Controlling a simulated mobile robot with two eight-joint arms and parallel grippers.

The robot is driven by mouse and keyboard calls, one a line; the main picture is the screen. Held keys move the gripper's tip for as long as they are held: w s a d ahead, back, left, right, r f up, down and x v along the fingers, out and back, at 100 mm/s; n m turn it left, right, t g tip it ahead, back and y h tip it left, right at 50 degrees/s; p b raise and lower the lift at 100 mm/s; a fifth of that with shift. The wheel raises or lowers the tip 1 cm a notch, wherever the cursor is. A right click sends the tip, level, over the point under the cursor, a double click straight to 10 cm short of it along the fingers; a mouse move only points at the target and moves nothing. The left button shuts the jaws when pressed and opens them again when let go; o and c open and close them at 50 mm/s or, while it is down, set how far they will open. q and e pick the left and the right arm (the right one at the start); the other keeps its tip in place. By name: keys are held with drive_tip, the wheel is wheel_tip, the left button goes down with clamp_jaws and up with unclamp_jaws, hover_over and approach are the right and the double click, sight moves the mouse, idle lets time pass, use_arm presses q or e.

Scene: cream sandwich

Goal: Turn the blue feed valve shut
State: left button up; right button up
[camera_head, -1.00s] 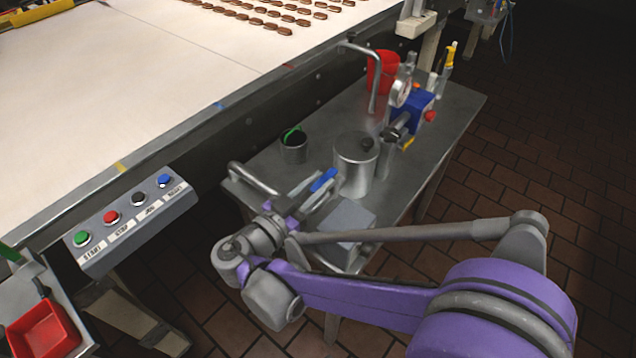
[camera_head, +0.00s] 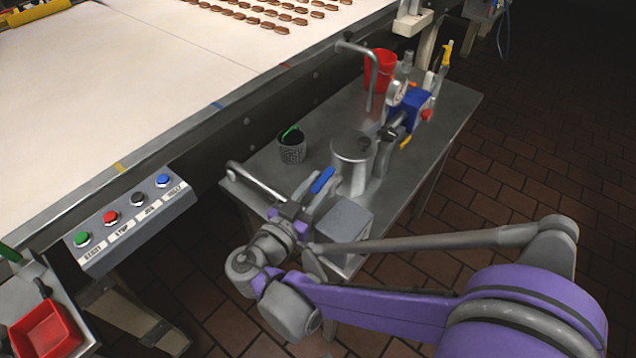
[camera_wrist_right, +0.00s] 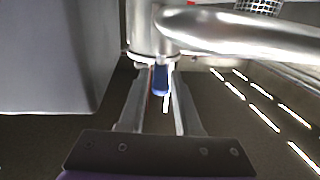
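The blue valve handle (camera_head: 323,180) shows in the head view at the near end of the steel table, beside a bent metal pipe (camera_head: 262,184). In the right wrist view the blue handle (camera_wrist_right: 160,80) hangs below a shiny metal pipe (camera_wrist_right: 235,32). My right gripper (camera_head: 308,198) is at the handle in the head view. In the wrist view the right gripper (camera_wrist_right: 160,85) is open, with one finger on each side of the handle and narrow gaps visible. Whether either finger touches it, I cannot tell. My left gripper is not in view.
A grey box (camera_head: 345,220) stands close to my right gripper. A metal pot (camera_head: 351,160), a dark cup (camera_head: 292,150), a red bucket (camera_head: 380,68) and a blue pump unit (camera_head: 408,105) stand farther along the table. A button panel (camera_head: 130,215) is to the left.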

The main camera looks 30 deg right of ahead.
drive_tip(key=shift+o, duration=1.1)
drive_tip(key=shift+a, duration=0.1)
drive_tip(key=v, duration=1)
drive_tip(key=shift+s+a, duration=0.2)
drive_tip(key=shift+a, duration=0.05)
drive_tip(key=shift+d+f, duration=0.1)
drive_tip(key=shift+f, duration=0.05)
